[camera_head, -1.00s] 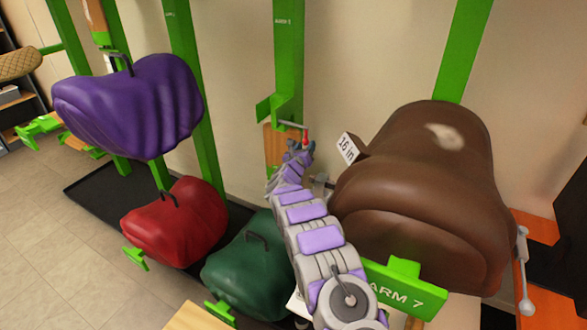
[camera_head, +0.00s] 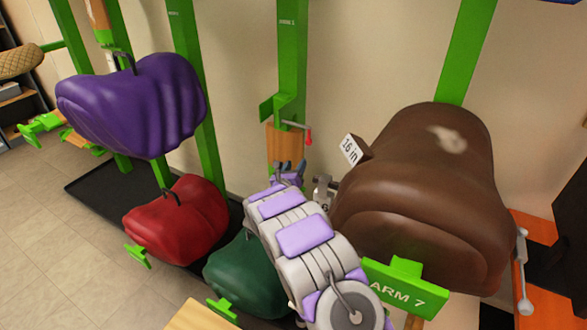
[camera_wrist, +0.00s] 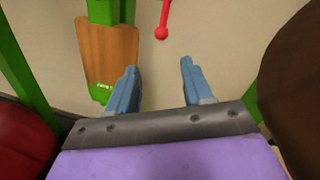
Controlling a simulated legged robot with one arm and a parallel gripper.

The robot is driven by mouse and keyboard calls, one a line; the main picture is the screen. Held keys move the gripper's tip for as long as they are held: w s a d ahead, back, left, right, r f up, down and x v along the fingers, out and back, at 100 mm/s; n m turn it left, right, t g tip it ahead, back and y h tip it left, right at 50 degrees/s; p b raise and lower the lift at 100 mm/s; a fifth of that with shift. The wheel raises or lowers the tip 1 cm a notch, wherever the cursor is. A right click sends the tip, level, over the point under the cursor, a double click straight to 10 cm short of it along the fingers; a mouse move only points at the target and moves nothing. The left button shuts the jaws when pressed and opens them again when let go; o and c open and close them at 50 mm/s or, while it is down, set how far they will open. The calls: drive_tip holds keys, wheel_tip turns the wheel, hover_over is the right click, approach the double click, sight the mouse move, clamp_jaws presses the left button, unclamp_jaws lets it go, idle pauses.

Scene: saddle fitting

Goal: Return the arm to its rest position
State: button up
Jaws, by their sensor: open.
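My purple-and-grey arm reaches up from the lower middle of the head view. My gripper (camera_head: 290,168) is at its far end, small and partly hidden behind the arm. In the wrist view, the two blue fingers of my gripper (camera_wrist: 158,82) stand apart with nothing between them. Beyond them are a wooden block (camera_wrist: 110,55) on a green post and a red-knobbed handle (camera_wrist: 162,32), both apart from the fingers.
A brown saddle (camera_head: 425,190) with a "16 in" tag is close to the arm's right. A green saddle (camera_head: 240,280), a red saddle (camera_head: 180,222) and a purple saddle (camera_head: 135,105) are to the left. A green bracket marked "ARM 7" (camera_head: 405,285) is beside the arm's base.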

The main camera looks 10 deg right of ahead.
drive_tip(key=shift+s, duration=0.6)
drive_tip(key=shift+a, duration=0.15)
